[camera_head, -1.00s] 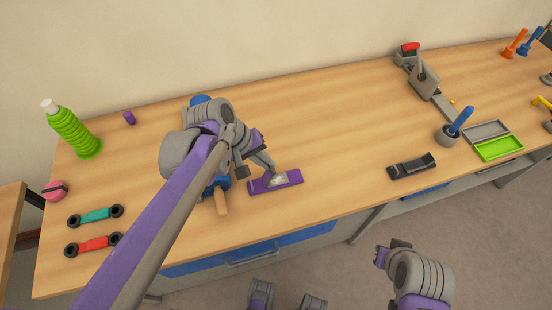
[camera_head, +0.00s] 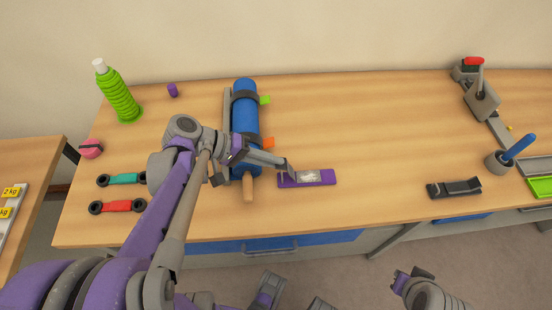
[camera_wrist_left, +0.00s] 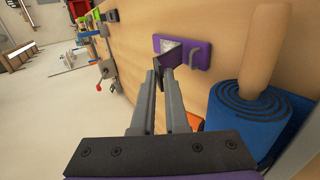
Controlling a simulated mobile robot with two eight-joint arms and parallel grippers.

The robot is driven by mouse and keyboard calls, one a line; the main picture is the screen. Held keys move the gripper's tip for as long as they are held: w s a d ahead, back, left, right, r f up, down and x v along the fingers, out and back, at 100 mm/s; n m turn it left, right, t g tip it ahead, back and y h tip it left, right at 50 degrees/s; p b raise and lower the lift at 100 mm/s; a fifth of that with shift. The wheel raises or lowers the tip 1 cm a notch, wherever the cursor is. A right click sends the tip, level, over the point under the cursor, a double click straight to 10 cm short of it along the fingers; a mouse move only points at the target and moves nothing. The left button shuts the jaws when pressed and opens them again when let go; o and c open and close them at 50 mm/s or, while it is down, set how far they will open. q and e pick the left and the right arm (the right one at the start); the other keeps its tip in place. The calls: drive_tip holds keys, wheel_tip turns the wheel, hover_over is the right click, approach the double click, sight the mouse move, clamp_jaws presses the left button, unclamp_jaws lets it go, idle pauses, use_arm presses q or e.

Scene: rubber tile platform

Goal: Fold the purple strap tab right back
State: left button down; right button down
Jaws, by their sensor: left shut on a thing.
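A flat purple plate (camera_head: 321,182) with a pale silvery patch (camera_head: 309,176) lies near the table's front edge; it also shows in the left wrist view (camera_wrist_left: 199,60). My left gripper (camera_head: 289,168) reaches in from the left to the plate's left part. In the left wrist view its fingers (camera_wrist_left: 160,70) are shut on a thin dark tab (camera_wrist_left: 158,46) beside the patch, which I take to be the strap tab. The fingers hide part of the tab, and its fold angle is unclear. My right gripper (camera_head: 411,278) hangs off the table's front, its jaws unclear.
A black holder (camera_head: 455,188) stands to the right. The tabletop behind the plate is clear.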

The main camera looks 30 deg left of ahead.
use_arm(q)
drive_tip(key=shift+s+f, duration=0.2)
drive_tip(key=shift+f, duration=0.2)
drive_tip(key=c, duration=1)
unclamp_jaws()
drive_tip(key=shift+w+a, duration=0.1)
drive_tip(key=shift+w, duration=0.05)
drive_tip(key=shift+r, duration=0.1)
drive_tip(key=p+v, duration=0.1)
drive_tip(key=v, duration=0.9)
drive_tip(key=shift+a+r, duration=0.15)
drive_tip(key=shift+a, duration=0.15)
drive_tip(key=s+d+f+m+y+p, duration=0.2)
drive_tip(key=d+m+y+p, duration=0.4)
drive_tip(key=d+y, duration=0.3)
drive_tip(key=shift+d+f+m+g+p, duration=0.3)
drive_tip(key=shift+d+f+g+p, duration=0.1)
drive_tip(key=shift+d+f, duration=0.5)
